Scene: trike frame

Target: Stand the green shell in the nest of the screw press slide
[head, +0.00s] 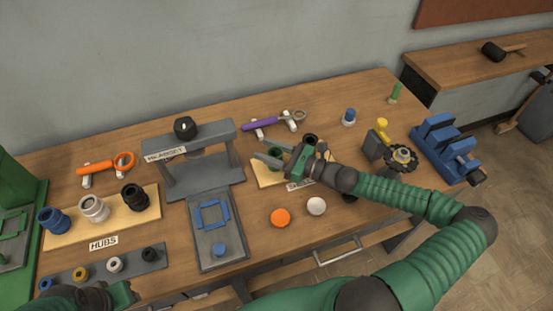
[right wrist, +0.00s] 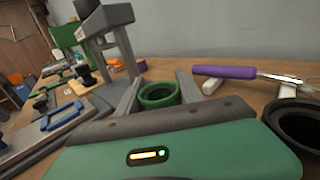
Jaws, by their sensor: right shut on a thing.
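The green shell (head: 275,157) is a short open cylinder at the shell board (head: 266,178). My right gripper (head: 270,155) has its two grey fingers on either side of it and is shut on it; the right wrist view also shows the shell (right wrist: 160,96) between the fingers. I cannot tell whether it is clear of the board. The screw press (head: 202,165) stands to the left, with a black knob on top. Its grey slide (head: 230,255) extends to the front, with a blue rectangular nest (head: 201,218). My left gripper (head: 118,295) is partly in view at the bottom left, its fingers unclear.
A black shell (head: 310,141) stands beside my right gripper. The hubs board (head: 70,234) and a tray of small rings (head: 130,265) lie left of the slide. Orange (head: 280,217) and white (head: 316,206) round pieces lie in front. A purple-handled tool (head: 262,124) rests behind; a blue vise (head: 445,150) stands right.

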